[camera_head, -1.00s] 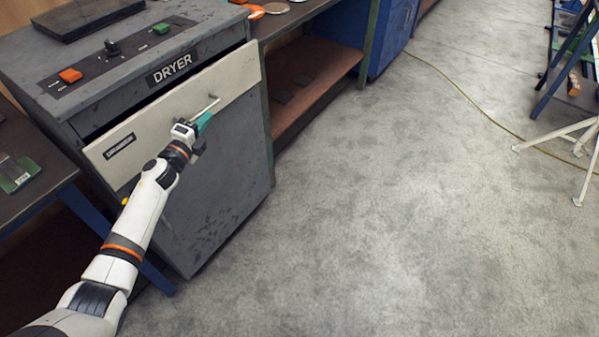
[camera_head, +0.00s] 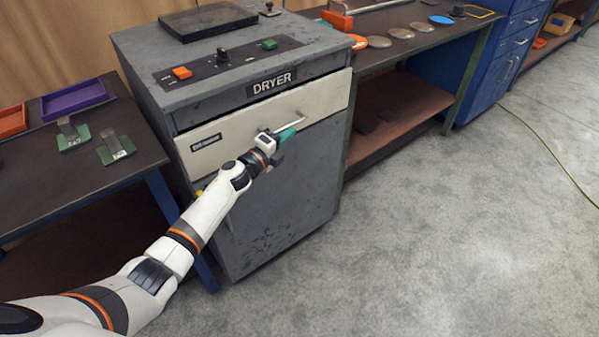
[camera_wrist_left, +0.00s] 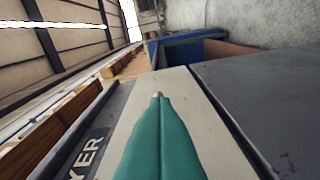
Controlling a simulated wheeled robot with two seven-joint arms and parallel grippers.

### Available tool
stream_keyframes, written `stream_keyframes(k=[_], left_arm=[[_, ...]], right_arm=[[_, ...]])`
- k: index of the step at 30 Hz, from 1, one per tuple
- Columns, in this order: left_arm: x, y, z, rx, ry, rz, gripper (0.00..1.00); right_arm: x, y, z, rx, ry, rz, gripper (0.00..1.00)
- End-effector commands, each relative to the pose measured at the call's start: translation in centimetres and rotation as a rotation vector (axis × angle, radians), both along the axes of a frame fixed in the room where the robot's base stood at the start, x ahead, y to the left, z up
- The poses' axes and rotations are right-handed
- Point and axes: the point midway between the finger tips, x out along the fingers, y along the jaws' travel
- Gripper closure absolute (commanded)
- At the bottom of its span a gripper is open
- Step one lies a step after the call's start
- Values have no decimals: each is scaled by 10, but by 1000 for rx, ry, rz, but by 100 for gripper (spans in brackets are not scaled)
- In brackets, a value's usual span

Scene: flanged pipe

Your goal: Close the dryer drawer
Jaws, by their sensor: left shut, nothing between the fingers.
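The dryer (camera_head: 290,195) is a grey cabinet with a DRYER label on its upper front. Its cream drawer front (camera_head: 328,100) shows below that label with a bar handle (camera_head: 300,121). A dark gap runs along the drawer's top edge in the head view, narrow now. My left gripper (camera_head: 288,134) is shut and empty at the drawer front, close to the handle. In the left wrist view its green fingers (camera_wrist_left: 160,140) lie together over the cream drawer front (camera_wrist_left: 182,88). Whether they touch it I cannot tell. My right gripper is not in view.
A dark table (camera_head: 30,165) with trays and small green plates stands left of the dryer. A workbench (camera_head: 425,45) with discs stands to the right, then blue drawer cabinets (camera_head: 505,50). The grey floor (camera_head: 460,230) in front is clear apart from a yellow cable.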

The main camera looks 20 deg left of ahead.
Motion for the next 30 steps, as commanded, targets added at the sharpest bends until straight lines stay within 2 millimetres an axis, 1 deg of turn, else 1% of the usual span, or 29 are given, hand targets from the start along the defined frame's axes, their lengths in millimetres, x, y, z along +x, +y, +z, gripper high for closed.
stream_keyframes(k=[1, 5, 12, 15, 18, 22, 27, 29, 30], left_arm=[[-1, 8, 4, 0, -5, 13, 100], [-17, 14, 3, 3, -3, 12, 100], [-67, 30, -3, 4, 1, 5, 100], [-85, 36, -4, 4, 1, 3, 100], [-98, 40, -5, 2, 0, 1, 100], [-108, 44, -5, 2, 0, -1, 100], [-111, 45, -5, 0, 1, 0, 100], [-112, 46, -10, -10, 14, 6, 100], [-113, 47, -16, -28, 34, 18, 100]], right_arm=[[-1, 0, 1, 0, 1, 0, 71], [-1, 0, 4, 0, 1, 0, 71], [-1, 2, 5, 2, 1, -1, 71], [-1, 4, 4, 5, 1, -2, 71], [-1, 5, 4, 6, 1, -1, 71], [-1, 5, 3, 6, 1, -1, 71], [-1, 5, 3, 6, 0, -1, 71], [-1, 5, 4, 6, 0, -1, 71], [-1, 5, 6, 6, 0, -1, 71]])
